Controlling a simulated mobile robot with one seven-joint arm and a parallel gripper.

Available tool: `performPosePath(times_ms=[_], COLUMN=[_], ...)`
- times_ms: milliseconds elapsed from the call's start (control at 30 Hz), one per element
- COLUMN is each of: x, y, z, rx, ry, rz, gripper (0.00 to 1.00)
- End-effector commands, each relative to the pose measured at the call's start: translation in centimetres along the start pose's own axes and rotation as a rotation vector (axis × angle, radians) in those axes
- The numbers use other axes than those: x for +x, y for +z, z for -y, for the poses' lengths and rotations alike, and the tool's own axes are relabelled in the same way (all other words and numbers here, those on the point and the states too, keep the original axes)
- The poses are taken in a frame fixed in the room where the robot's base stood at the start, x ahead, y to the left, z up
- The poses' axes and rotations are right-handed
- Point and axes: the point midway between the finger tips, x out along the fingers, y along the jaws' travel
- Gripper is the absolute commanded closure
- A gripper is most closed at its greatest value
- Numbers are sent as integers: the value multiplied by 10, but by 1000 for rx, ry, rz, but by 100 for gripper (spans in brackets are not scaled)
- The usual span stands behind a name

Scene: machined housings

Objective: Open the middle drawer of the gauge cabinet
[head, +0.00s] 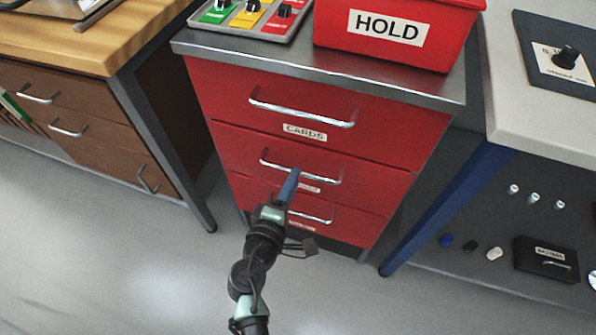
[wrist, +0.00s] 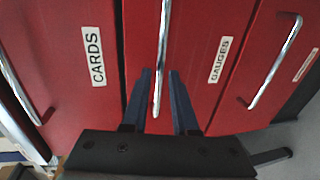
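The red gauge cabinet (head: 204,82) has three drawers, and all look shut. The top drawer (head: 232,104) is labelled CARDS. The middle drawer (head: 375,177) has a label reading GAUGES in the wrist view, where its red front also shows (wrist: 202,50). Its silver bar handle (head: 325,180) is partly hidden by my gripper (head: 293,175). In the wrist view, the handle (wrist: 162,52) runs between the two blue fingers of my gripper (wrist: 160,75). The fingers are apart, one on each side of the bar, with gaps visible.
A red HOLD bin (head: 393,40) and a tray of coloured switches (head: 245,15) sit on the cabinet top. The bottom drawer's handle (head: 310,217) is just below my gripper. A wooden bench (head: 90,40) stands left and a blue-legged table (head: 450,205) right. The floor in front is clear.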

Motion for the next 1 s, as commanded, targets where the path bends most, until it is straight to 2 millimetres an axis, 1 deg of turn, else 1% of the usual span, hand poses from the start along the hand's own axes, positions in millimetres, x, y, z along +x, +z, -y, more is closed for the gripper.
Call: performPosePath(times_ms=[33, 200, 367, 600, 633, 767, 1000], x=[10, 30, 37, 38, 38, 38, 37], y=[0, 0, 0, 0, 0, 0, 0], z=[0, 0, 0, 0, 0, 0, 0], rx=[1, 1, 1, 0, 1, 1, 1], ry=[2, 1, 1, 0, 0, 0, 0], rz=[1, 0, -1, -1, -1, -1, -1], gripper=[73, 73, 73, 73, 76, 100, 100])
